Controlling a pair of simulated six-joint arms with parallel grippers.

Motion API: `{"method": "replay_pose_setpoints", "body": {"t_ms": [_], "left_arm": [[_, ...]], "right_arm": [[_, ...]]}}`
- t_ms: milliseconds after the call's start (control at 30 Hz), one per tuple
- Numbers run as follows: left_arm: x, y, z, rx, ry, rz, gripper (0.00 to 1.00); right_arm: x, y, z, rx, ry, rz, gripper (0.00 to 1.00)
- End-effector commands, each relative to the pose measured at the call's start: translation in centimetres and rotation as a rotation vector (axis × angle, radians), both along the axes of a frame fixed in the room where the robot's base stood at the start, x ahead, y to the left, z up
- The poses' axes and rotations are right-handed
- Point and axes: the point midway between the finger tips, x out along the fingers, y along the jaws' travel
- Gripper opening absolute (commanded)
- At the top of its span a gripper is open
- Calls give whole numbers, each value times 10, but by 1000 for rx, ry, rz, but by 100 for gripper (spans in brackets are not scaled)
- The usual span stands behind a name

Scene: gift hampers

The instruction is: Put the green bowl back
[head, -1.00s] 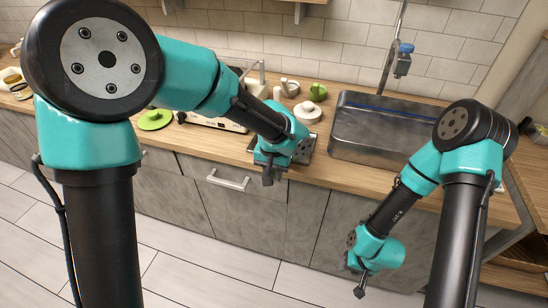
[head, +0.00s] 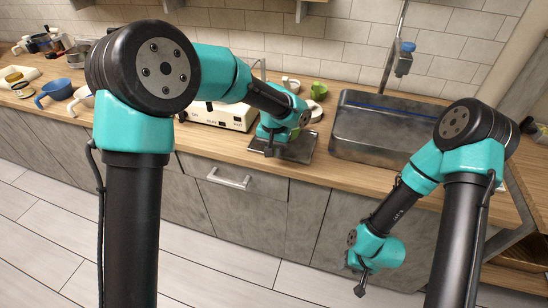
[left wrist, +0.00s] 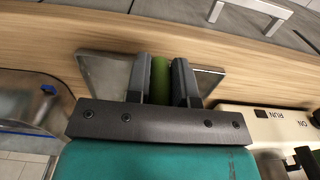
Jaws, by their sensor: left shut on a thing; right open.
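My left gripper (head: 269,149) is low over a grey metal tray (head: 303,152) on the counter in the head view. In the left wrist view, the same gripper (left wrist: 160,92) is shut on a green thing (left wrist: 160,75), seemingly the green bowl. Only a narrow strip of it shows between the fingers, above the tray (left wrist: 103,72). A small green patch also shows beside the gripper in the head view (head: 295,133). I cannot tell whether it touches the tray. My right gripper (head: 360,285) is open and empty, in front of the cabinets.
A white appliance (head: 228,115) stands left of the tray, a steel sink (head: 372,130) right. A green cup (head: 318,91) and white dishes (head: 314,112) stand behind.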

Motion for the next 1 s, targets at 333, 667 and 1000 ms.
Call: {"method": "replay_pose_setpoints", "body": {"t_ms": [333, 667, 1000], "left_arm": [[0, 0, -34, 0, -1, 0, 0], [-1, 0, -37, 0, -1, 0, 0], [-1, 0, -37, 0, 0, 0, 48]], "right_arm": [[0, 0, 0, 0, 0, 0, 43], [0, 0, 0, 0, 0, 0, 43], [0, 0, 0, 0, 0, 0, 43]]}}
